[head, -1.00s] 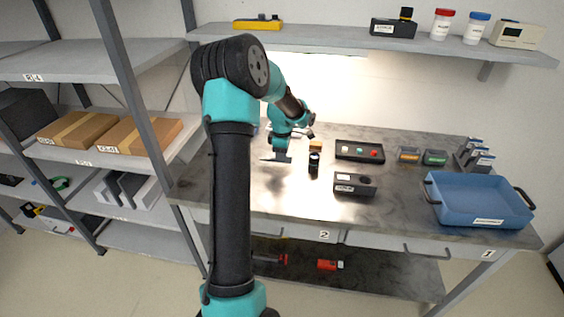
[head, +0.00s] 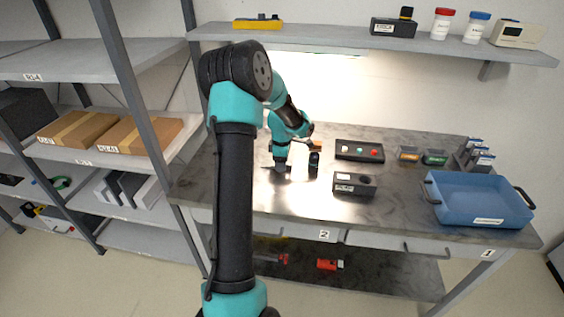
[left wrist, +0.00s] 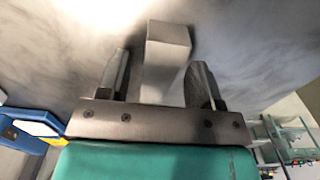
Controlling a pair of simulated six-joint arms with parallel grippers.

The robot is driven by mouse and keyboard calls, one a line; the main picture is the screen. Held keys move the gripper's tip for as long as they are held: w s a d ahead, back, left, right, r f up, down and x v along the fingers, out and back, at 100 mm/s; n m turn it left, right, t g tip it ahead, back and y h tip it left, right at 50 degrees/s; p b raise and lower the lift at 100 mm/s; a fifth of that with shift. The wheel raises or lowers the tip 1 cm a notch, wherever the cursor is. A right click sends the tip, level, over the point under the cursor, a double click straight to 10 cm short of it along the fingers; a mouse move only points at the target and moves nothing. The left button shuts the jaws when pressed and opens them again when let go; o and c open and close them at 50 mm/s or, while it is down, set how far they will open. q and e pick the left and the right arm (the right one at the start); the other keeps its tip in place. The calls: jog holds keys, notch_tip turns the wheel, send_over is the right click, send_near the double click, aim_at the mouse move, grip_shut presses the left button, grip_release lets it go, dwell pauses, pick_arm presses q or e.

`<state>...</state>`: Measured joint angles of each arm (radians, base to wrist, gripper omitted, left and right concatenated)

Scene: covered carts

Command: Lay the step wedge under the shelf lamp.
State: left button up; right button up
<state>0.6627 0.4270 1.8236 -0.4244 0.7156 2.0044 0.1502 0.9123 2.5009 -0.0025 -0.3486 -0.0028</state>
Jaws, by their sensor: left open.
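A pale grey block (left wrist: 166,60), which looks like the step wedge, lies on the bench between the fingers of my left gripper (left wrist: 160,72) in the left wrist view. The fingers are open on either side of it, and I see gaps. In the head view my left gripper (head: 283,168) is low over the bench's left part, and I cannot make out the block there. The shelf lamp (head: 320,53) is a lit strip under the wall shelf, brightening the wall and bench below. My right gripper is not in view.
Close right of the gripper stands a small black item (head: 314,163). A black labelled box (head: 354,184), a button panel (head: 360,150) and a blue tray (head: 480,200) are further right. The wall shelf (head: 340,38) overhangs the back; the bench (head: 260,200) front-left is clear.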

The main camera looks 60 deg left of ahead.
pick_arm(q)
jog(key=shift+r, duration=0.1)
notch_tip(320, 180, up, 12)
dwell(0.7)
dwell(0.5)
